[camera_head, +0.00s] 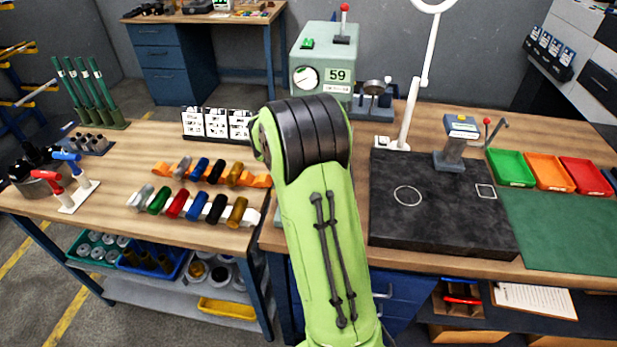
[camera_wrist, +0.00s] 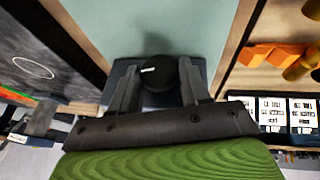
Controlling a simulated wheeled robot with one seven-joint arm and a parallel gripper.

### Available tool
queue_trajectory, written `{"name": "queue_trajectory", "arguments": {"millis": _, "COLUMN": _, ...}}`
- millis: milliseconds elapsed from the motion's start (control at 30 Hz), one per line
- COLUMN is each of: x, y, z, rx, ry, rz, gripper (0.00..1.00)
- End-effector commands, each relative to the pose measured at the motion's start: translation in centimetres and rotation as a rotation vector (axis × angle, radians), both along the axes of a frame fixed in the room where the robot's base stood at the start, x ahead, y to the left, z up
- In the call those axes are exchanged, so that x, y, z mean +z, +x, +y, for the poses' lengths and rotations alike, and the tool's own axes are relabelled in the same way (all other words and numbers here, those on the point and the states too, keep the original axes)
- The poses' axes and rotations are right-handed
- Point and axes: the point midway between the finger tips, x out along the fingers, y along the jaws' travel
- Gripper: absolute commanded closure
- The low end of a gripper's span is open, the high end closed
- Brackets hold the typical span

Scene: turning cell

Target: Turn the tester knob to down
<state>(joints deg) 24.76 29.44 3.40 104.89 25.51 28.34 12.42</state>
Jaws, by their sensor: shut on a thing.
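The tester is a pale grey-green box (camera_head: 312,62) with a round dial, a "59" label and a red-tipped lever on top, at the back of the bench in the head view. The mark lies nearly level in the wrist picture, left of the knob's middle. My gripper (camera_wrist: 159,84) is shut on the knob, one grey finger on each side. In the head view my green arm hides the gripper and the knob.
A black slab (camera_head: 440,225) with a white ring lies right of my arm, with a small press-like device (camera_head: 455,145) on it. A white lamp post (camera_head: 407,115) stands beside the tester. Racks of coloured rollers (camera_head: 190,205) and white cards (camera_head: 216,124) are to the left.

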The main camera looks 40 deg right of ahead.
Motion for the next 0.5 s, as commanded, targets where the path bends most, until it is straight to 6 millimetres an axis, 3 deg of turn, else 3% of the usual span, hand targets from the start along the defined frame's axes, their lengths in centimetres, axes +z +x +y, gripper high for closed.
{"name": "queue_trajectory", "arguments": {"millis": 500, "x": -0.10, "y": 0.76, "z": 0.62, "rx": 0.005, "ry": -0.305, "rz": 0.394, "gripper": 0.84}}
